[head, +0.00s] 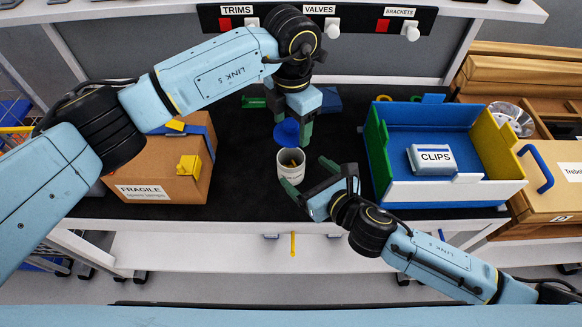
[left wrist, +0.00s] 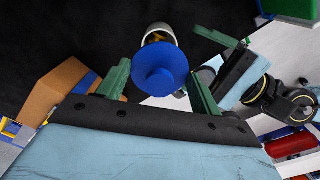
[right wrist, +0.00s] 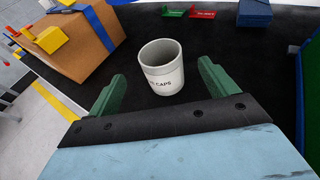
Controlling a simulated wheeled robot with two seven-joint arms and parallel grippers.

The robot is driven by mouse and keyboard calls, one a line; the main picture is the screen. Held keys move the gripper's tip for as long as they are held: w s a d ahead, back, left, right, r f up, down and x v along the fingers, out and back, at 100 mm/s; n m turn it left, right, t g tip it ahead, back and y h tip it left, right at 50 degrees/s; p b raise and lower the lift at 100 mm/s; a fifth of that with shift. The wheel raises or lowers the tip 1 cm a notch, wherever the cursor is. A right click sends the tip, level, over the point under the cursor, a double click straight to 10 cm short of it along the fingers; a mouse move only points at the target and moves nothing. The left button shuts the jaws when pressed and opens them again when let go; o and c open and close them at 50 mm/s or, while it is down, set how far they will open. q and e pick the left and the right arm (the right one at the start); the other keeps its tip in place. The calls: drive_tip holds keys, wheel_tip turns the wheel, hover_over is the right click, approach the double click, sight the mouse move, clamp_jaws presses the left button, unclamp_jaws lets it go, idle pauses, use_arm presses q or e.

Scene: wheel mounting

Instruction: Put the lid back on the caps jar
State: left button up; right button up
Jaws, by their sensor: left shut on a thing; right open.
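In the left wrist view the lid (left wrist: 160,72) sits between the green fingers and partly covers the jar (left wrist: 158,33). My right gripper (head: 308,177) is open and empty, its fingers pointing toward the jar without holding it.
A cardboard box (head: 160,186) marked FRAGILE stands left with yellow pieces on top. A blue, green and yellow bin (head: 440,192) holding a CLIPS pack (head: 432,159) stands right. The black mat (head: 240,195) is clear around the jar. A labelled switch panel (head: 350,22) is behind.

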sight(284, 154)
drive_tip(key=x, duration=0.7)
drive_tip(key=shift+w+a+f, duration=0.1)
drive_tip(key=shift+w, duration=0.1)
drive_tip(key=shift+c, duration=0.5)
drive_tip(key=c, duration=1.4)
use_arm(q)
drive_tip(key=shift+f, duration=2.5)
